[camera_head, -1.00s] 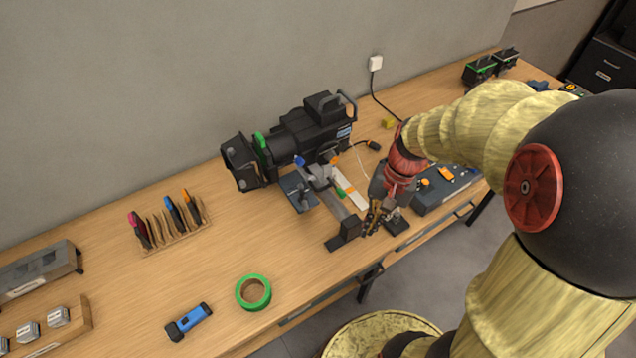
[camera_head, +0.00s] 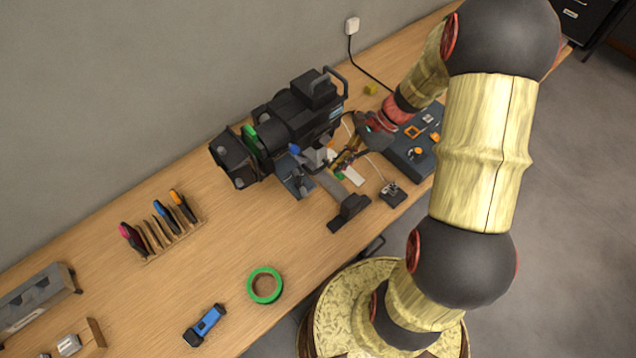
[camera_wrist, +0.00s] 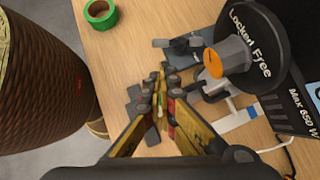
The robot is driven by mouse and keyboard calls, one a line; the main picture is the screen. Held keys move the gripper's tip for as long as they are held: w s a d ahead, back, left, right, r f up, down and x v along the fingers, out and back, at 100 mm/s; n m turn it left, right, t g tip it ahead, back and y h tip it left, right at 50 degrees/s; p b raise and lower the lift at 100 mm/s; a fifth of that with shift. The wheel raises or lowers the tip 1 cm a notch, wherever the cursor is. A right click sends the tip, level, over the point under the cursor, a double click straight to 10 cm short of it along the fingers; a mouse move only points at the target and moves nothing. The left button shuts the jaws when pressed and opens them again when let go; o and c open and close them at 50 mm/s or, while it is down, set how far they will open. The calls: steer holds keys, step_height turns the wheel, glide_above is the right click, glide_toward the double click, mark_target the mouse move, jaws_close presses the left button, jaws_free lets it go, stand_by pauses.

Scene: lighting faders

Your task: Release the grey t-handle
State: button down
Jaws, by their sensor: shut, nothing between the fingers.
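The black stage light (camera_head: 300,115) lies on the bench, and its round black disc (camera_wrist: 262,35) carries the words "Locked" and "Free" in the wrist view. A grey round hub with an orange end (camera_wrist: 228,60) stands out from that disc. Light grey metal parts (camera_wrist: 213,88) show below the hub; I cannot tell for sure which is the grey t-handle. A dark T-shaped handle (camera_wrist: 180,44) sits on a dark plate further left. My gripper (camera_head: 338,166) is shut and empty beside the light's clamp. In the wrist view its fingertips (camera_wrist: 158,82) are apart from the hub.
A dark control box (camera_head: 410,150) lies right of my gripper, with a small black block (camera_head: 392,194) in front. A dark foot (camera_head: 348,213) ends the grey bar near the front edge. Green tape (camera_head: 265,285), a blue torch (camera_head: 205,325) and a tool rack (camera_head: 165,235) stand left.

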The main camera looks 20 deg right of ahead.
mark_target(302, 189)
stand_by(0.3)
steer(key=x, duration=1)
